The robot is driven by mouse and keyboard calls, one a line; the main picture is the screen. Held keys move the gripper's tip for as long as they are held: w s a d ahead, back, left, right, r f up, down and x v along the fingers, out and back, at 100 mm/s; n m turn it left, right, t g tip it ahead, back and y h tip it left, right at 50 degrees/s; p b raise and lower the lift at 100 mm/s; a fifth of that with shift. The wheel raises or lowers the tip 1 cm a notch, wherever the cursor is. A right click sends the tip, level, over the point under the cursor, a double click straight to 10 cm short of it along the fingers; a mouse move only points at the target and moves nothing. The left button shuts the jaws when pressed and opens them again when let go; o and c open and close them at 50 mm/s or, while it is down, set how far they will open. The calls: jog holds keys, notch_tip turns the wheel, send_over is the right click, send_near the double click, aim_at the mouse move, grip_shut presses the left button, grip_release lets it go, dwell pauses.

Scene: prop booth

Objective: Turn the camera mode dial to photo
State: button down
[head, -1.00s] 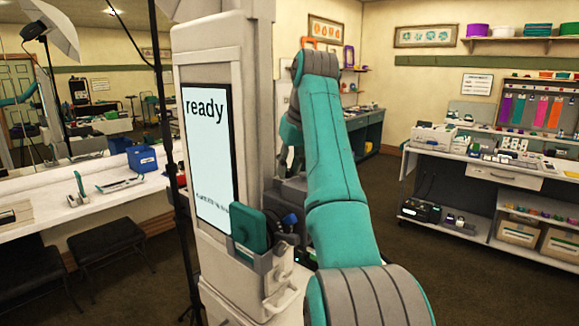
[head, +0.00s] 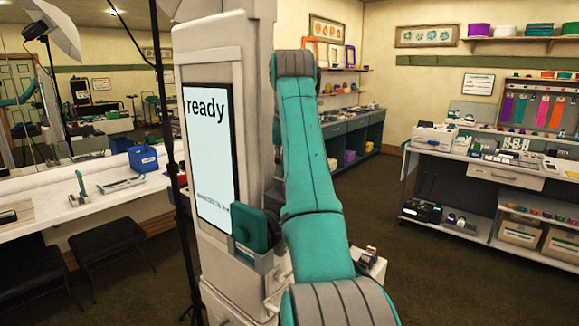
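I cannot make out a camera or its mode dial in the head view. A small grey and dark device (head: 368,257), too small to identify, shows just right of my arm on a white surface (head: 376,274). My teal and grey arm runs up the middle of the head view. My gripper is not visible, and its fingers and anything in them are hidden.
A white counter (head: 70,222) with a blue bin (head: 143,159) and stools (head: 108,252) are at left. A dark green cabinet (head: 340,145) is at the back. A loaded shelf unit (head: 490,172) stands at right. Dark floor (head: 440,285) lies clear between.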

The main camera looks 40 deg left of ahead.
dwell(0.3)
jog(key=c, duration=1)
grip_release()
jog(key=shift+o, duration=0.2)
